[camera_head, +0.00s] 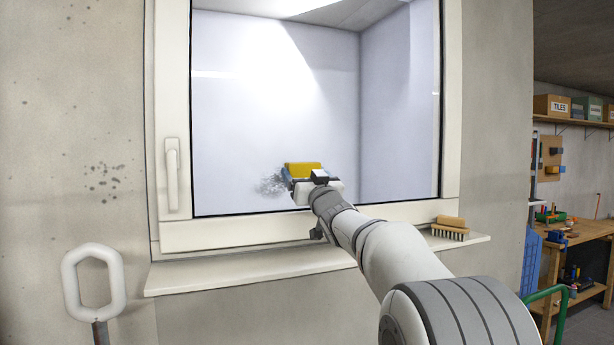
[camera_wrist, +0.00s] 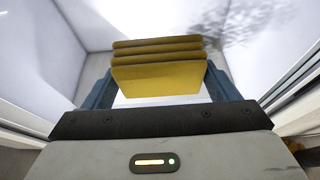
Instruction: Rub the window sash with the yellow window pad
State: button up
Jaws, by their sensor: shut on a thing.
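The window sash (camera_head: 240,232) is a pale frame around a large glass pane, with a handle (camera_head: 172,176) on its left side. My gripper (camera_head: 302,180) is in front of the lower middle of the pane. It is shut on the yellow window pad (camera_head: 303,169), which also shows between the blue fingers in the wrist view (camera_wrist: 158,76). The pad is held up close to the glass; I cannot tell whether it touches. A grey smudged patch (camera_head: 270,185) shows on the glass just left of the pad. It also shows dark at the upper right of the wrist view (camera_wrist: 262,22).
A wooden brush (camera_head: 450,228) stands on the right end of the window sill (camera_head: 215,273). A pale loop-shaped handle (camera_head: 93,283) stands at the lower left. A workbench (camera_head: 575,250) with tools and a shelf (camera_head: 572,123) with boxes are at the right.

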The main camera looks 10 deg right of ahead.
jog(key=a+b, duration=0.1)
jog(key=a, duration=0.1)
jog(key=a+b, duration=0.2)
jog(key=s+a+b, duration=0.1)
jog(key=a+b, duration=0.1)
jog(key=shift+s+a, duration=0.1)
jog(key=shift+a, duration=0.3)
jog(key=shift+s+a+f+b, duration=0.1)
jog(key=shift+s+a+b, duration=0.05)
jog(key=shift+a+b, duration=0.5)
jog(key=shift+s+a+f+b, duration=0.1)
jog(key=shift+a+b, duration=0.45)
jog(key=shift+b, duration=0.05)
jog(key=shift+a+r+b, duration=0.2)
jog(key=shift+a+b, duration=0.1)
jog(key=shift+a, duration=0.2)
jog(key=shift+s+a+f+b, duration=0.1)
jog(key=shift+s+a+b, duration=0.05)
jog(key=shift+a+b, duration=0.4)
jog(key=shift+s+a+f+b, duration=0.1)
jog(key=shift+a+b, duration=0.3)
jog(key=shift+b, duration=0.15)
jog(key=shift+s+a+r+b, duration=0.15)
jog(key=shift+a+b, duration=0.15)
jog(key=shift+a, duration=0.35)
